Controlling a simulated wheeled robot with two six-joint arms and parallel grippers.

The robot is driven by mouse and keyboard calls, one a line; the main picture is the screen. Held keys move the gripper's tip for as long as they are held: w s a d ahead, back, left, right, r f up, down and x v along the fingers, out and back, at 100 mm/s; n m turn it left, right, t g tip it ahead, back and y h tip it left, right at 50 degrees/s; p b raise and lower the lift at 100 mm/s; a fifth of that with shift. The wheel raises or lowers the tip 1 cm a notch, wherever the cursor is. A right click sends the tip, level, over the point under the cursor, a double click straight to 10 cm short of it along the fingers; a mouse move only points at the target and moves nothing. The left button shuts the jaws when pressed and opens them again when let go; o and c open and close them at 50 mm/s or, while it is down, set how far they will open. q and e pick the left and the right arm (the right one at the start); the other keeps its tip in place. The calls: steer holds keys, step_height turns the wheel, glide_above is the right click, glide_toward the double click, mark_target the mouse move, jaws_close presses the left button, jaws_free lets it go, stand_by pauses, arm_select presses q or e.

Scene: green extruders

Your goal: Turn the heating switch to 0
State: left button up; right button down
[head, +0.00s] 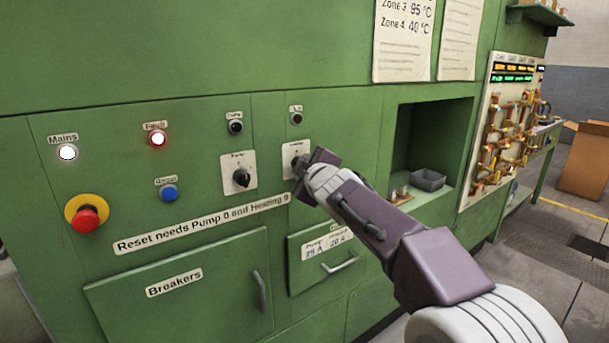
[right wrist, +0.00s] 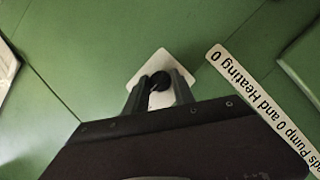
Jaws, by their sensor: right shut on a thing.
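The heating switch is a black rotary knob on a white plate (head: 291,169) on the green panel, right of the pump switch (head: 241,179). My right gripper (head: 301,165) is at this plate and hides most of it in the head view. In the right wrist view the black knob (right wrist: 160,80) sits between the two fingers of the right gripper (right wrist: 160,93), which are shut on it. The knob's white plate (right wrist: 152,67) shows behind it, tilted in the picture. The knob's pointer setting cannot be read. My left gripper is not in view.
The label "Reset needs Pump 0 and Heating 0" (head: 203,222) is below the switches. A red emergency button (head: 87,219), blue reset button (head: 169,193), lit white mains lamp (head: 68,152) and lit red fault lamp (head: 158,138) are left. A niche with a grey bin (head: 428,180) is right.

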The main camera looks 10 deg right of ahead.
stand_by(0.4)
steer(key=c, duration=1.1)
jaws_free()
steer(key=shift+w, duration=0.1)
steer(key=s, duration=0.3)
steer(key=s+r, duration=0.1)
steer(key=s, duration=0.5)
steer(key=shift+r, duration=0.2)
